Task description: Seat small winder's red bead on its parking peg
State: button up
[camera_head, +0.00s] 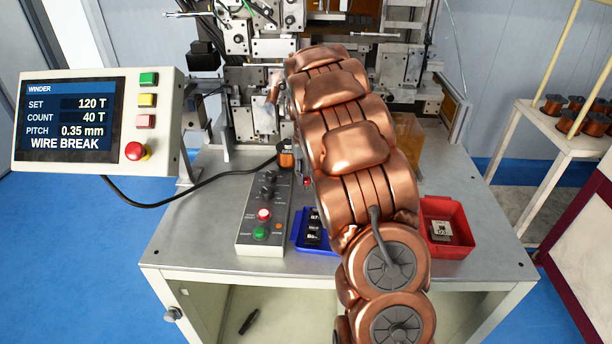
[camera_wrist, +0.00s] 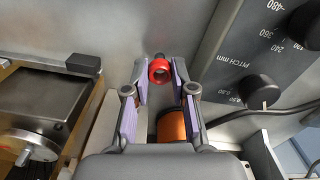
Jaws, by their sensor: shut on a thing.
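In the head view my copper-coloured arm hides most of the gripper; a small red spot, likely the bead (camera_head: 306,181), shows at the arm's left edge. The winder (camera_head: 252,45) stands behind, partly covered by my arm.
A control box (camera_head: 262,215) with knobs lies left of my arm; its pitch knob (camera_wrist: 259,91) is close right of the gripper. An orange spool (camera_wrist: 172,127) shows between the finger bases. Blue tray (camera_head: 299,238) and red tray (camera_head: 462,240) sit near the table front. The screen reads WIRE BREAK.

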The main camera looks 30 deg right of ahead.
jog(key=shift+f+b, duration=0.5)
jog(key=shift+f, duration=0.5)
jog(key=o, duration=0.8)
jog(key=shift+c, duration=0.2)
notch_tip(320, 180, up, 12)
dwell(0.4)
